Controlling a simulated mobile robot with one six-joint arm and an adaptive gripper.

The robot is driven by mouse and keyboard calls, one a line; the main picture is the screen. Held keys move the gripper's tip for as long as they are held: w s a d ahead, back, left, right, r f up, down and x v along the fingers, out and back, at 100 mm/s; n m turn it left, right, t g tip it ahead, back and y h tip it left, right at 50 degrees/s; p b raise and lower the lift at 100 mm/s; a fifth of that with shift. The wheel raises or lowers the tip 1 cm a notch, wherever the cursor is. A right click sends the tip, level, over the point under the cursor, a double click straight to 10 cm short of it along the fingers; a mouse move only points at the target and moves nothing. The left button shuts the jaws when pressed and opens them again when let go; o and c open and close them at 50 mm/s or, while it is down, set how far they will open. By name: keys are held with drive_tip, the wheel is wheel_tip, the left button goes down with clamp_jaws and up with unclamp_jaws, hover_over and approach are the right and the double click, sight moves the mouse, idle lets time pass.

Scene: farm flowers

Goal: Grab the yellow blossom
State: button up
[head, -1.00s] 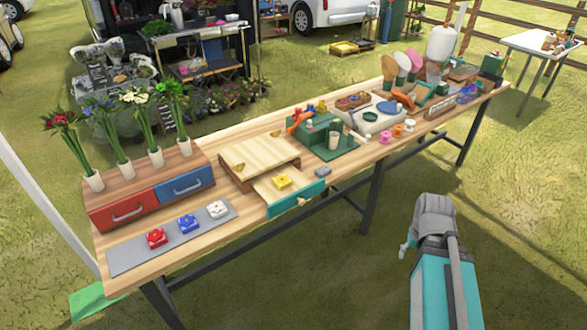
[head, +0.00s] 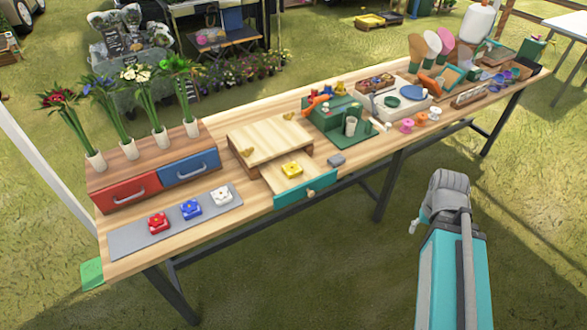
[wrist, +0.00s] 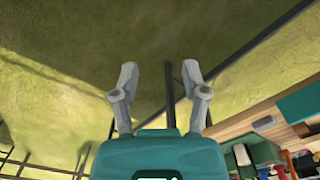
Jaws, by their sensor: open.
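The yellow blossom (head: 291,170) is a small square block with a flower shape on top. It lies in the open drawer (head: 306,190) with the teal front, under the light wooden box top. In the head view my arm stands at the lower right, in front of the table and well apart from the blossom; its fingers are mostly hidden there. In the wrist view my gripper (wrist: 160,80) is open and empty over grass. The drawer's teal front (wrist: 300,103) shows at the right of that view; the blossom does not show there.
Red (head: 158,222), blue (head: 191,208) and white (head: 221,194) blossoms sit on a grey mat (head: 135,241) at the left. Flower vases stand on a red and blue drawer unit (head: 130,190). A grey block (head: 336,160) and green stand (head: 338,115) are right of the drawer.

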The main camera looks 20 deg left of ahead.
drive_tip(key=o, duration=0.4)
drive_tip(key=shift+w+a, duration=0.15)
drive_tip(key=shift+o, duration=0.7)
drive_tip(key=shift+w+a+f+n, duration=0.1)
drive_tip(key=shift+a+f+n, duration=0.1)
drive_tip(key=shift+n, duration=0.1)
drive_tip(key=w+a+n+t+h+b, duration=0.2)
drive_tip(key=a+n, duration=0.5)
drive_tip(key=a, duration=0.5)
drive_tip(key=w+a+n+t+h+b, duration=0.2)
drive_tip(key=a+n, duration=0.6)
drive_tip(key=a, duration=0.4)
drive_tip(key=w+a+f+n+t+h+b, duration=0.1)
drive_tip(key=w+a+n+t+h+b, duration=0.1)
drive_tip(key=a+n, duration=0.6)
drive_tip(key=shift+w+a+t+b, duration=0.4)
drive_tip(key=shift+w+a, duration=0.3)
drive_tip(key=shift+a, duration=0.3)
drive_tip(key=shift+w+a+t+b, duration=0.35)
drive_tip(key=shift+w+a, duration=0.35)
drive_tip(key=shift+a, duration=0.3)
drive_tip(key=s+a+r+n+t+b, duration=0.1)
drive_tip(key=s+a+n, duration=0.1)
drive_tip(key=a, duration=0.4)
drive_tip(key=s+a+n+t, duration=0.2)
drive_tip(key=a+n, duration=0.2)
drive_tip(key=a, duration=0.3)
drive_tip(key=shift+a+r+n+b, duration=0.15)
drive_tip(key=shift+r+n+b, duration=0.25)
drive_tip(key=shift+w, duration=0.1)
